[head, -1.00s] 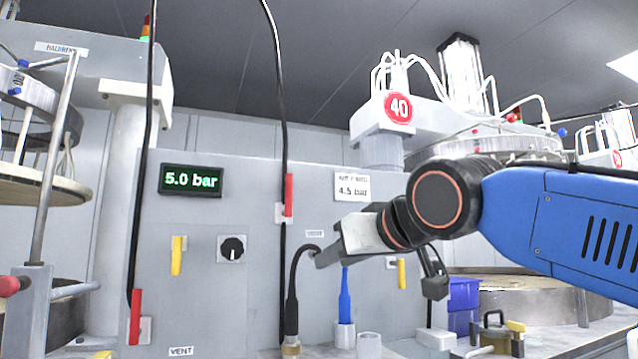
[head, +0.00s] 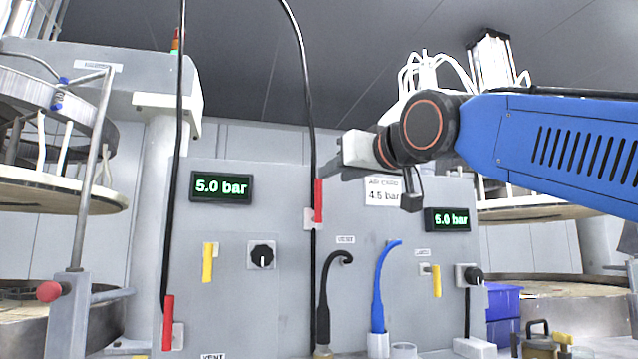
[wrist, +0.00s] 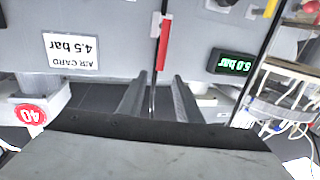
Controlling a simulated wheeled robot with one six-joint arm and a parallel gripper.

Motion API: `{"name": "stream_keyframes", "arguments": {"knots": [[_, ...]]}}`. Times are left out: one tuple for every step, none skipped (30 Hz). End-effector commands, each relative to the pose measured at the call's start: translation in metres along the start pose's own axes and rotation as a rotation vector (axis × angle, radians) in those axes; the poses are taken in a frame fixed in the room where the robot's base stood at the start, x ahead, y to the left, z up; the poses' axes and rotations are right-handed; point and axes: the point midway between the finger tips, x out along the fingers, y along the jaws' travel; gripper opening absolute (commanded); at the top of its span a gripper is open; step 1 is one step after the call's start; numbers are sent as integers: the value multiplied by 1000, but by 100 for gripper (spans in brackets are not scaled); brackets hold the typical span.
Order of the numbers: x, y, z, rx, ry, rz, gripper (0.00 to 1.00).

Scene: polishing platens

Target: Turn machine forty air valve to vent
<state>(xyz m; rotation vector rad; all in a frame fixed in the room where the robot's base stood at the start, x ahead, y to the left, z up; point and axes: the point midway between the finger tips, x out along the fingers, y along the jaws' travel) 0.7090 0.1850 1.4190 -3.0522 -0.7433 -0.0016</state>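A red valve lever (head: 318,201) stands upright on the grey panel, in line with a black hose. A VENT label (head: 345,240) sits below and right of it. The lever also shows, inverted, in the wrist view (wrist: 163,42). My gripper (head: 325,174) is by the lever's upper end in the head view. In the wrist view its two fingers (wrist: 159,75) are apart, with the lever's end near the gap between the tips; contact cannot be told. The red 40 sign (wrist: 29,113) shows in the wrist view; my arm hides it in the head view.
A second red lever (head: 168,322) is at lower left, above another VENT label (head: 212,356). Yellow levers (head: 208,262), black knobs (head: 262,255) and 5.0 bar displays (head: 221,187) are on the panel. A black hose (head: 322,310) and blue hose (head: 378,300) stand below.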

Motion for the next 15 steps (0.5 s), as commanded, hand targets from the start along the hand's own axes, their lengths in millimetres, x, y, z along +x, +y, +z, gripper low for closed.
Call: {"name": "stream_keyframes", "arguments": {"knots": [[11,0,2,0,-3,1,32],[16,0,1,0,-3,1,32],[22,0,1,0,-2,1,32],[28,0,1,0,-2,1,32],[33,1,1,0,-2,1,32],[40,1,1,0,-2,1,32],[45,1,1,0,-2,1,32],[50,0,1,0,-2,1,32],[55,0,1,0,-1,1,32],[60,0,1,0,-2,1,32],[65,0,1,0,-2,1,32],[70,0,1,0,-2,0,32],[73,0,1,0,-2,0,32],[76,0,0,0,-1,0,32],[80,0,1,0,-1,0,32]]}}
